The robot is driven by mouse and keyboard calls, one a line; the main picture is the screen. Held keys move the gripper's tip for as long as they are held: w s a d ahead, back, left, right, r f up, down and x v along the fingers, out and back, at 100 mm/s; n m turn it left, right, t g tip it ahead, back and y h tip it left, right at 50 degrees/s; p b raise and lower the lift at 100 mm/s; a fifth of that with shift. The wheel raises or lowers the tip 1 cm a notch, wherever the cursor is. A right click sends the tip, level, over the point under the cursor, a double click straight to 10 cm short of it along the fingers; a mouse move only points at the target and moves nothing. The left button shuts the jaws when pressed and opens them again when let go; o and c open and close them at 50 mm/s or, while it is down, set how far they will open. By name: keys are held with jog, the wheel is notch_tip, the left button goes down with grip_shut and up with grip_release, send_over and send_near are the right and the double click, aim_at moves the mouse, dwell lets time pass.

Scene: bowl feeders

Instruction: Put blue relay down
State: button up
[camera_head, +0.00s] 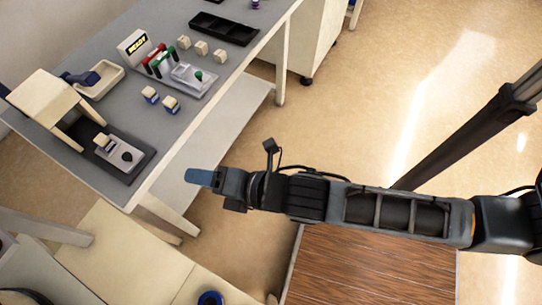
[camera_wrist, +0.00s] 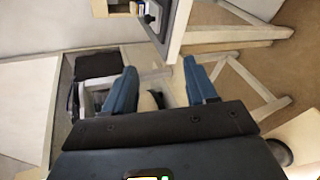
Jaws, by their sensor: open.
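Two cream blocks with blue bases, which look like blue relays, stand side by side on the grey table (camera_head: 185,125): one relay (camera_head: 150,95) and another relay (camera_head: 171,104). A similar small cream block (camera_head: 103,142) sits on a dark plate with a light fixture (camera_head: 122,153) near the table's front left. My gripper (camera_head: 198,177) is off the table's front edge, over the floor side. Its blue fingers are apart in the wrist view (camera_wrist: 160,86), and no relay shows held between them.
A cream bin (camera_head: 103,80) and a cream stand (camera_head: 45,100) are at the left. A READY sign (camera_head: 135,46), red and green upright parts, a clear fixture (camera_head: 193,79) and several plain cream blocks stand farther back. A black tray (camera_head: 223,29) lies beyond. Floor (camera_head: 370,90) right of the table is clear.

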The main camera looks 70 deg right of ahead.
jog(key=s+d+r+m, duration=0.1)
jog(key=s+r+m, duration=0.5)
jog(key=s+m, duration=0.3)
jog(key=s+d+r+m+t, duration=0.1)
jog(key=s+r+m, duration=0.6)
jog(key=s+m, duration=0.3)
jog(key=shift+r+m, duration=0.2)
jog(key=shift+m, duration=0.7)
